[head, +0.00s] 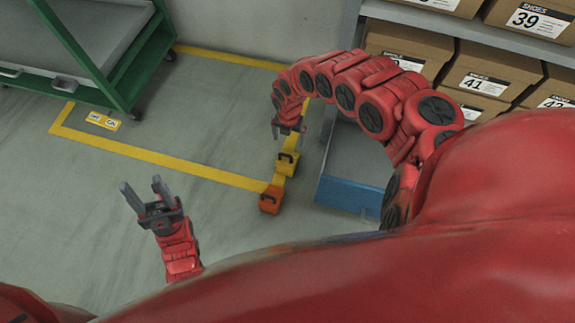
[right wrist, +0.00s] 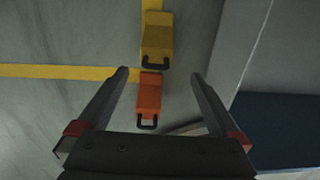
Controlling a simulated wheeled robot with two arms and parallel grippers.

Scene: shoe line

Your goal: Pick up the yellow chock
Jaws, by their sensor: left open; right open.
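The yellow chock (head: 287,165) stands on the floor near a corner of the yellow floor line, beside the blue-edged shelf. An orange chock (head: 270,199) stands just in front of it. My right gripper (head: 288,127) is open and empty above the yellow chock in the head view. In the right wrist view, the yellow chock (right wrist: 156,40) with its black handle lies beyond the fingertips. The orange chock (right wrist: 149,95) shows between the open fingers of my right gripper (right wrist: 160,82), below them. My left gripper (head: 142,192) is open and empty over the bare floor at the left.
A shelf with shoe boxes (head: 490,75) stands at the right; its blue base (head: 345,194) is close to the chocks. A green cart (head: 112,88) stands at the upper left.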

